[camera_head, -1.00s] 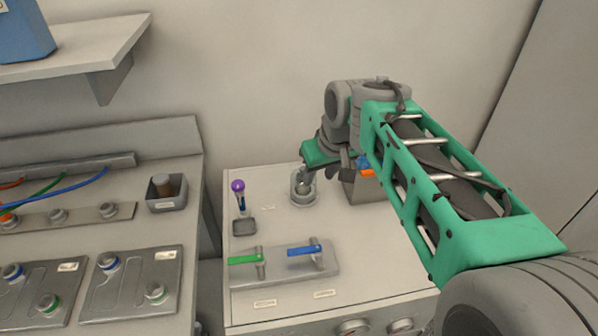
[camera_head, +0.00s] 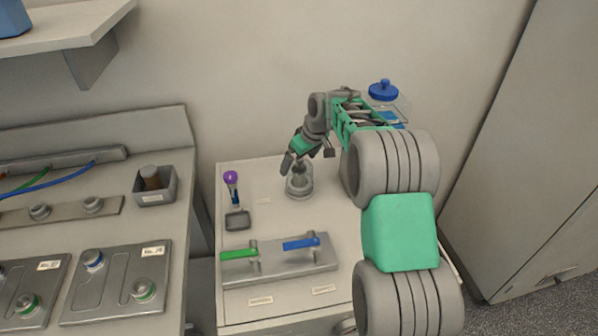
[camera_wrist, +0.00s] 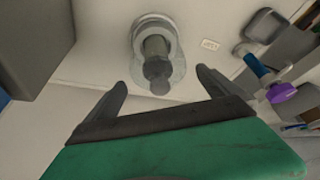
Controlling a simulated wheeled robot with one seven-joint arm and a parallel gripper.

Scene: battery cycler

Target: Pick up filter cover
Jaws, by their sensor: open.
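A grey round fitting with a knobbed top, which looks like the filter cover on its housing (camera_head: 299,184), stands on the white cabinet top. In the wrist view, the cover's stepped knob (camera_wrist: 156,62) points toward my gripper, with a wider round base behind it. My gripper (camera_head: 296,162) is just above the fitting in the head view and hides part of its top. In the wrist view, my gripper (camera_wrist: 162,82) is open, with the knob between and slightly beyond the two fingertips. I see no contact with it.
A plate with green and blue lever handles (camera_head: 280,262) is in front. A blue-lidded clear container (camera_head: 383,92) stands behind my arm, at right. The wall is close behind.

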